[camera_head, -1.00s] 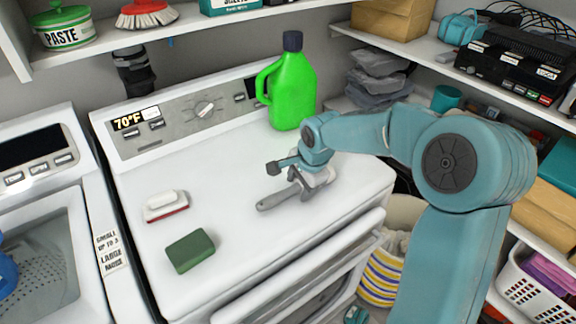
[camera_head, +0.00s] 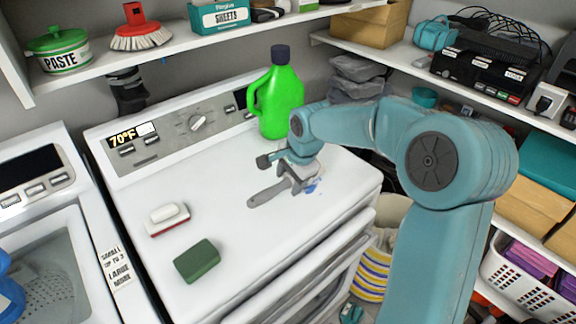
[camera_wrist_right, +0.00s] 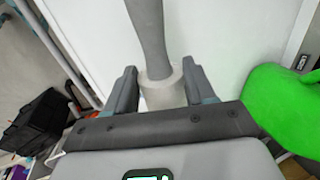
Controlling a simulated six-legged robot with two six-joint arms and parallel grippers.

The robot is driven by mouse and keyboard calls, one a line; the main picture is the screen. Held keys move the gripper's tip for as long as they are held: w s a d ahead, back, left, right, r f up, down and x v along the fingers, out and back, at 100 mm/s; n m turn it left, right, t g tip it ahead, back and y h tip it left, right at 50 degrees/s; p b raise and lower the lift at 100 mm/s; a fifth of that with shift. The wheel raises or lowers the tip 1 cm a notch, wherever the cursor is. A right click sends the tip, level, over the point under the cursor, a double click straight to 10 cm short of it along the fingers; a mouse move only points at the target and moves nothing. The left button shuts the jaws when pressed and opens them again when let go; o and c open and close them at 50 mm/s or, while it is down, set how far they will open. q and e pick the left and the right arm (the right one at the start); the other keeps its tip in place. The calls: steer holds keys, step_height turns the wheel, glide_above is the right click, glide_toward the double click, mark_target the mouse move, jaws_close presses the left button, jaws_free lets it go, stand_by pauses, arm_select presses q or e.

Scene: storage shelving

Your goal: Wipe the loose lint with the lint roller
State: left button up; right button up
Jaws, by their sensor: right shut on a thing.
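The lint roller (camera_head: 268,193) has a grey handle and lies low over the white machine's top (camera_head: 225,225), its handle pointing left. My right gripper (camera_head: 298,178) is shut on it. In the right wrist view the pale roller head (camera_wrist_right: 160,88) sits between the two fingers, with the grey handle (camera_wrist_right: 148,35) running away from them. A small blue patch (camera_head: 314,186), perhaps the lint, shows on the white top just right of the gripper. I cannot tell whether the roller touches the top.
A green jug (camera_head: 280,98) stands behind the gripper. A white brush with a red base (camera_head: 167,218) and a green sponge (camera_head: 197,260) lie at the left and front of the top. A shelf (camera_head: 460,75) with electronics is at the right.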

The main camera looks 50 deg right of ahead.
step_height(320, 180, up, 2)
steer(key=shift+d+p, duration=0.15)
steer(key=shift+p, duration=0.4)
steer(key=shift+r, duration=0.2)
steer(key=shift+a, duration=0.2)
steer(key=shift+d, duration=0.15)
